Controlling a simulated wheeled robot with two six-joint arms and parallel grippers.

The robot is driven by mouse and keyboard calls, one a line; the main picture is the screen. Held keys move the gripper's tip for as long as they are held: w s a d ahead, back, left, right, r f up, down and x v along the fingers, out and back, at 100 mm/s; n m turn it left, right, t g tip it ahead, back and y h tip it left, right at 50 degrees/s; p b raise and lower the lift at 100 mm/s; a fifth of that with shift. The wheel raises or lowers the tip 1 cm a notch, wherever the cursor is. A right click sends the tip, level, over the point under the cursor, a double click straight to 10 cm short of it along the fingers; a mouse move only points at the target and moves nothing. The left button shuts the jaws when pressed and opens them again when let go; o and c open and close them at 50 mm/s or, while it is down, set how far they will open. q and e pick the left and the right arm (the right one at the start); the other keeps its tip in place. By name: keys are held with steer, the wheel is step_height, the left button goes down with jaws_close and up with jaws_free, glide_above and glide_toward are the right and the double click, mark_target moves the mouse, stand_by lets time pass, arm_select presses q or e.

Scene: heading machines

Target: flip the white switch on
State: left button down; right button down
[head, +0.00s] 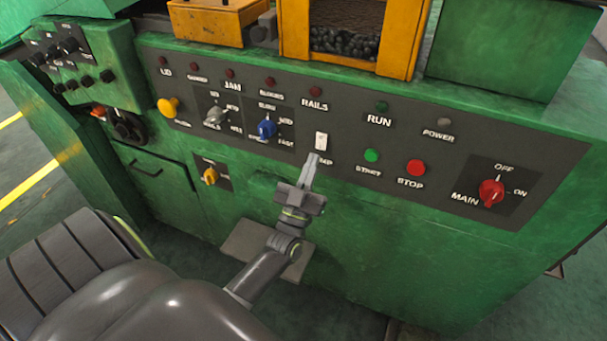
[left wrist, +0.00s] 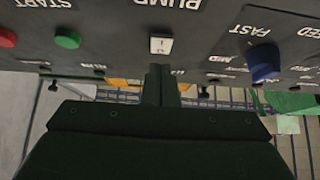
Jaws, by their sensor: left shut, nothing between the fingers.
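The white switch (head: 321,142) is a small upright rocker on the dark control panel (head: 345,155) of the green machine. It also shows in the left wrist view (left wrist: 161,45), upside down, under the word PUMP. My left gripper (head: 314,160) is shut and empty, its fingertips just below the switch in the head view. In the left wrist view its closed fingers (left wrist: 161,72) point at the switch's edge; I cannot tell whether they touch it. The fingers cover part of the label below the switch. My right gripper is not in view.
A blue knob (head: 266,128) is left of the switch. A green START button (head: 371,155) and a red STOP button (head: 415,167) are to its right, with the red MAIN knob (head: 491,192) farther right. A yellow knob (head: 210,176) sits lower left.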

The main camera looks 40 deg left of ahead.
mark_target(321, 146)
arm_select(q)
steer(key=shift+w+a+f, duration=0.1)
steer(key=shift+w+a, duration=0.05)
steer(key=shift+w, duration=0.45)
steer(key=shift+w+a+f, duration=0.1)
steer(key=shift+w+a, duration=0.05)
steer(key=shift+w, duration=0.4)
steer(key=shift+w+f+t+b, duration=0.3)
steer(key=shift+f+b, duration=0.1)
steer(key=shift+b, duration=0.85)
steer(key=shift+w+a+r+p, duration=0.1)
steer(key=shift+r+p, duration=0.15)
steer(key=shift+p, duration=0.1)
steer(key=shift+y, duration=0.3)
